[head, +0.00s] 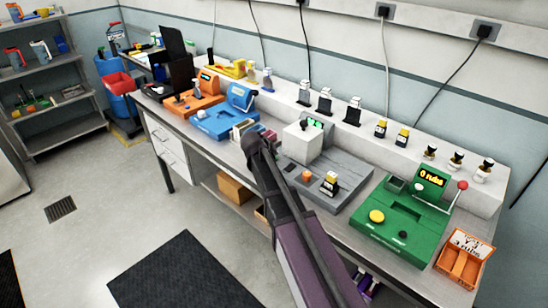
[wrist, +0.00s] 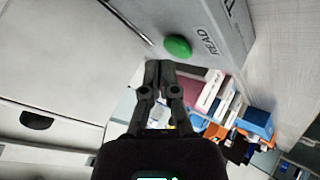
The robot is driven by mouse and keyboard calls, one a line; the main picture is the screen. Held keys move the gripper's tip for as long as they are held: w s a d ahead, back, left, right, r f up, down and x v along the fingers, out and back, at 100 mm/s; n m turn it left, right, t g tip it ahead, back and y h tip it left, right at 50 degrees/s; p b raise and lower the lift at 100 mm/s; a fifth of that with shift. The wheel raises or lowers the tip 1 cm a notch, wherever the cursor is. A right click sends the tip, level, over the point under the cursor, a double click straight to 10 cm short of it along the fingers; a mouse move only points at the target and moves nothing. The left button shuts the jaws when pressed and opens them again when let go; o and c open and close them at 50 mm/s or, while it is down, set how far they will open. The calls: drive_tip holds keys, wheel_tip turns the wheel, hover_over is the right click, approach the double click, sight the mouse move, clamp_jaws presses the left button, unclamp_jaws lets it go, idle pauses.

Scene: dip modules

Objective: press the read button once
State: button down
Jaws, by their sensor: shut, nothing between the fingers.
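The read button is a round green button (wrist: 177,47) on a grey panel (wrist: 235,30), beside the printed word READ, in the wrist view. My gripper (wrist: 159,64) is shut and empty, its fingertips just below and left of the button in the picture. Whether they touch it I cannot tell. In the head view my arm reaches over the bench to the grey module (head: 347,187), which has a white block (head: 303,143) and a small screen with green marks. My arm hides part of this module, and I cannot make out the read button there.
A green module (head: 405,218) with a yellow button and an orange bin (head: 463,262) stand to the right. Blue (head: 222,122) and orange (head: 193,100) modules stand to the left. Several small bottles line the back ledge. Coloured box-like items (wrist: 212,95) lie beyond my fingers.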

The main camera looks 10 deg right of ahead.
drive_tip(key=shift+r, duration=0.25)
drive_tip(key=shift+r+p, duration=2.45)
drive_tip(key=shift+p, duration=0.15)
drive_tip(key=s+f+g+y, duration=0.1)
drive_tip(key=s, duration=0.4)
drive_tip(key=s+d+f+g, duration=0.1)
drive_tip(key=s, duration=0.4)
drive_tip(key=s+d+f+g+y, duration=0.1)
drive_tip(key=s+f, duration=0.1)
drive_tip(key=s, duration=0.3)
drive_tip(key=shift+m+g+y, duration=0.3)
drive_tip(key=shift+m+g, duration=0.1)
drive_tip(key=s+a+f+g+y, duration=0.1)
drive_tip(key=s+a+g+y, duration=0.1)
drive_tip(key=s, duration=1.1)
drive_tip(key=shift+s+f+g+y, duration=0.35)
drive_tip(key=shift+g+y, duration=0.15)
drive_tip(key=shift+y, duration=0.3)
